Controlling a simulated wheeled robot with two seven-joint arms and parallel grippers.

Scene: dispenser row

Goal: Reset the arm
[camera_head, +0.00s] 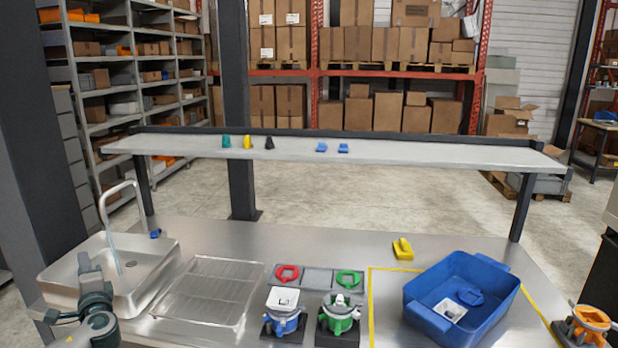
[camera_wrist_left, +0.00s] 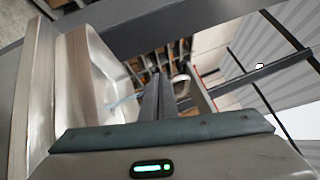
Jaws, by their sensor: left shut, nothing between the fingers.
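My left gripper (camera_head: 84,262) is at the lower left in the head view, raised in front of the sink (camera_head: 155,262). Its fingers (camera_wrist_left: 158,98) point away from the camera in the left wrist view. They are together, with nothing between them. My right gripper does not show in either view.
A blue-and-white dispenser (camera_head: 284,318) and a green one (camera_head: 339,318) stand at the counter's front. A blue bin (camera_head: 413,312) holding small items is right of them. A yellow piece (camera_head: 403,249) lies behind. A shelf (camera_head: 420,155) spans the counter. The back middle is clear.

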